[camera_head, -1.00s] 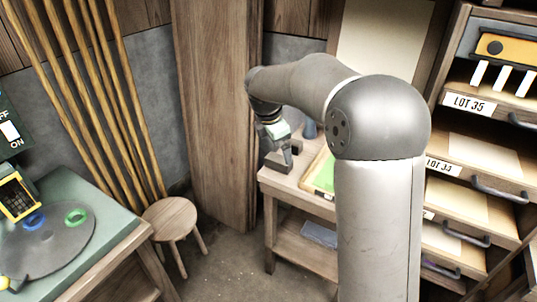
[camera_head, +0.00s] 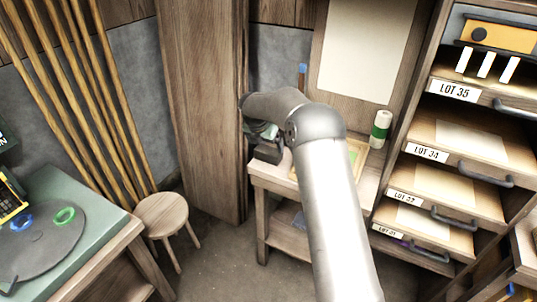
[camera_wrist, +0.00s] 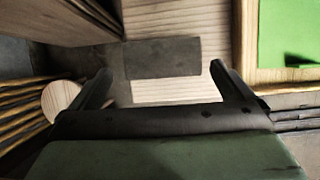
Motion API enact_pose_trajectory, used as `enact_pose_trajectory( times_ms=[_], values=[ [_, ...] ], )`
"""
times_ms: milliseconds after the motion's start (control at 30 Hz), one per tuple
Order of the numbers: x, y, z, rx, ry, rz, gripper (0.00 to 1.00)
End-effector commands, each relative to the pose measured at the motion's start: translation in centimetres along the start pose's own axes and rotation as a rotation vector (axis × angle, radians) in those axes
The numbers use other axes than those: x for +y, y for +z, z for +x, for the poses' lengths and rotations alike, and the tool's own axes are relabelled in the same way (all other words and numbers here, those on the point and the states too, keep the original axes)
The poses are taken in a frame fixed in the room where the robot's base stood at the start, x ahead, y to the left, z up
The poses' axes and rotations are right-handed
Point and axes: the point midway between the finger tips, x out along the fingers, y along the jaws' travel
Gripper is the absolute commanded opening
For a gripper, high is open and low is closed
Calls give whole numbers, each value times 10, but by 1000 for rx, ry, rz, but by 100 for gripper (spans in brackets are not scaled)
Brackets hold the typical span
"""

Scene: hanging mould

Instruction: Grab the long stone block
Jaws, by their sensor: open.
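The long stone block (camera_wrist: 163,58) is dark grey. In the wrist view it lies on the pale wooden bench top (camera_wrist: 175,90), with its long side running across the picture. My gripper (camera_wrist: 160,70) is open, one finger to each side. The block appears in the gap between the fingertips, nearer the left one, and no contact shows. In the head view my gripper (camera_head: 264,134) is over the left end of the small bench, where a dark shape under it is hard to tell apart from the block.
A wooden tray with a green sheet (camera_wrist: 290,35) lies right of the block. A white and green bottle (camera_head: 380,130) stands at the bench's back right. A wooden post (camera_head: 205,110) rises close on the left, with a round stool (camera_head: 161,214) on the floor. Drawers (camera_head: 460,150) stand at right.

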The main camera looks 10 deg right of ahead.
Motion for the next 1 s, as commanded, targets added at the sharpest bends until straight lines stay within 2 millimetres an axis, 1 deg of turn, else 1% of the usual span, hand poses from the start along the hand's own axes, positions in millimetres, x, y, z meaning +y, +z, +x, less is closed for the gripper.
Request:
enact_pose_trajectory(
  times_ms=[167,400,467,567,733,767,800,867,900,933,1000],
  values=[
    [-1,0,11,1,-1,0,100],
    [-3,0,46,1,-1,0,100],
    [-3,0,52,1,-1,0,100],
    [-3,0,56,-1,1,0,100],
    [-3,0,56,-1,1,0,100],
    [-3,0,56,-1,1,0,97],
    [-3,0,56,-1,0,0,86],
    [-3,0,56,-1,0,0,69],
    [-3,0,56,-1,0,0,58],
    [-3,0,56,-1,0,0,51],
    [-2,1,55,-3,2,1,51]
  ],
)
